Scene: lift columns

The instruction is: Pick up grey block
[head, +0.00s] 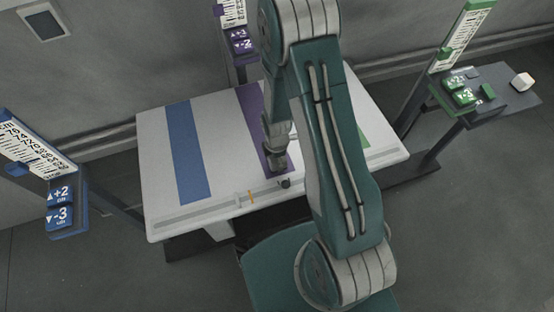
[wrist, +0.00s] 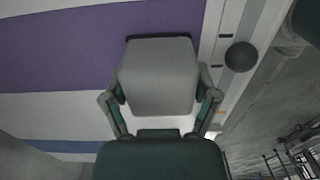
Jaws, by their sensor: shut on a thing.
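The grey block (wrist: 157,75) fills the middle of the wrist view, a pale, rounded-edge piece between the two fingers. My gripper (wrist: 160,105) is shut on it, with a finger along each side. In the head view my gripper (head: 276,155) points down over the purple stripe, near the front edge of the white table. The block is small there and mostly merges with the gripper. I cannot tell whether it touches the table.
The white table (head: 222,140) has blue (head: 187,150), purple (head: 251,105) and green stripes. A dark ball (head: 285,183) sits by the front rail, close to my gripper. Blue (head: 66,207), purple (head: 241,42) and green (head: 463,97) button columns surround it. A white cube (head: 522,81) lies far right.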

